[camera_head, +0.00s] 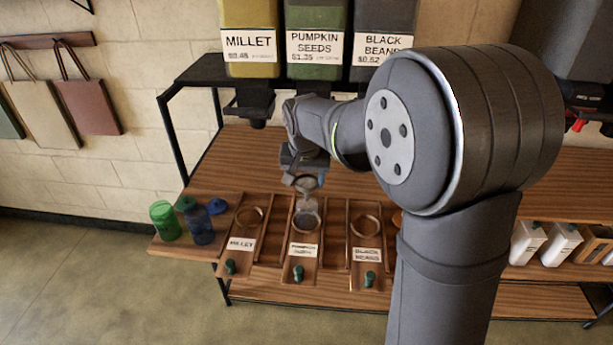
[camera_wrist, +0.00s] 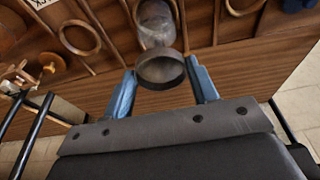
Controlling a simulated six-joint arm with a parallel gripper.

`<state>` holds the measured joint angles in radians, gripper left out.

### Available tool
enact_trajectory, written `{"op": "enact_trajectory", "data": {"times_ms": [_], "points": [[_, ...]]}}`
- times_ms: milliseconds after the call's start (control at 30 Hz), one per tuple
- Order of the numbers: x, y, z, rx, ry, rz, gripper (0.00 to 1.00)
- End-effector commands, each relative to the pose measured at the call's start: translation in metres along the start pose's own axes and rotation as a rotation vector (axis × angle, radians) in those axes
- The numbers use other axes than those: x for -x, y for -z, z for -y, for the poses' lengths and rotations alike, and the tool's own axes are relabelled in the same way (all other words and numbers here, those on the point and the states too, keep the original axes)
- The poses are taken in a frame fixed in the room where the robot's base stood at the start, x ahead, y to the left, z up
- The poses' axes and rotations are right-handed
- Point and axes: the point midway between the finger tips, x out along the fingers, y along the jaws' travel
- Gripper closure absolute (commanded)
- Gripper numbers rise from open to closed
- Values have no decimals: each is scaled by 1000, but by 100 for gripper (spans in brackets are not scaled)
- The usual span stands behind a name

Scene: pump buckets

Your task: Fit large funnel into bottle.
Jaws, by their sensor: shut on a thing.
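My gripper (camera_head: 303,172) is shut on the grey round-rimmed large funnel (camera_head: 306,184). In the wrist view, the funnel (camera_wrist: 161,70) sits between the two blue fingers of my gripper (camera_wrist: 163,86). A clear bottle (camera_head: 306,219) stands at the middle tray, by the pumpkin seeds label. The bottle also shows in the wrist view (camera_wrist: 156,22), partly covered by the funnel. The funnel's rim is above the bottle in the head view. I cannot tell whether its spout is inside the bottle neck.
Wooden ring holders stand on either side: the millet one (camera_head: 249,217) and the black beans one (camera_head: 366,226). A green jar (camera_head: 164,222) and a blue jar (camera_head: 200,227) stand at the left end of the shelf. Dispensers hang above, including millet (camera_head: 250,40).

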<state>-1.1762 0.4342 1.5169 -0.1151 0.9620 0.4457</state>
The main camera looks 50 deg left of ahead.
Motion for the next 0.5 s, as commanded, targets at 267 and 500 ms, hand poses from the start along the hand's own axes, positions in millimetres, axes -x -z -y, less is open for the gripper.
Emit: {"op": "enact_trajectory", "data": {"times_ms": [267, 500], "points": [[-4, -1, 0, 0, 0, 1, 61], [-7, -2, 0, 0, 0, 0, 61]]}}
